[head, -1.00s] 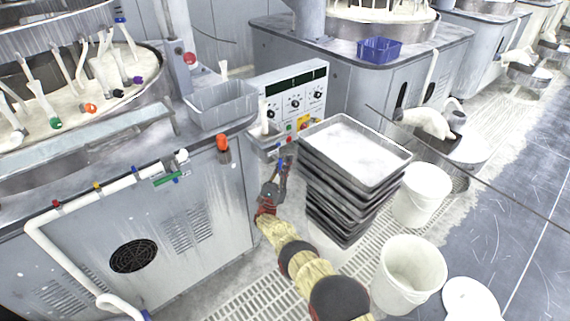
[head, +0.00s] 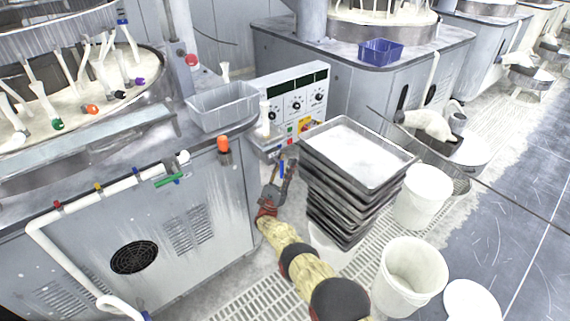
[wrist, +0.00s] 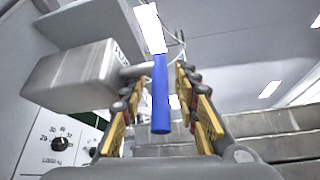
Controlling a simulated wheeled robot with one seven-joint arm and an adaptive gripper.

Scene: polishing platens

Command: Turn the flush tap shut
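A blue lever (wrist: 160,95), apparently the tap's handle, hangs down in the middle of the wrist view, below a short grey pipe (wrist: 135,71) that comes from a grey block. It is small and partly hidden by the fingers in the head view (head: 282,169). My gripper (wrist: 163,112) is open, with yellow-padded fingers on both sides of the lever and a gap on each side. In the head view my gripper (head: 283,176) is at the machine's front corner, below the control panel. Whether a fingertip touches the pipe is hidden.
A stack of dark trays (head: 340,205) stands close to the right of my gripper. The control panel (head: 296,100) is just above. A green lever (head: 168,181) is on the white pipe at left. White buckets (head: 411,279) stand at right on the floor.

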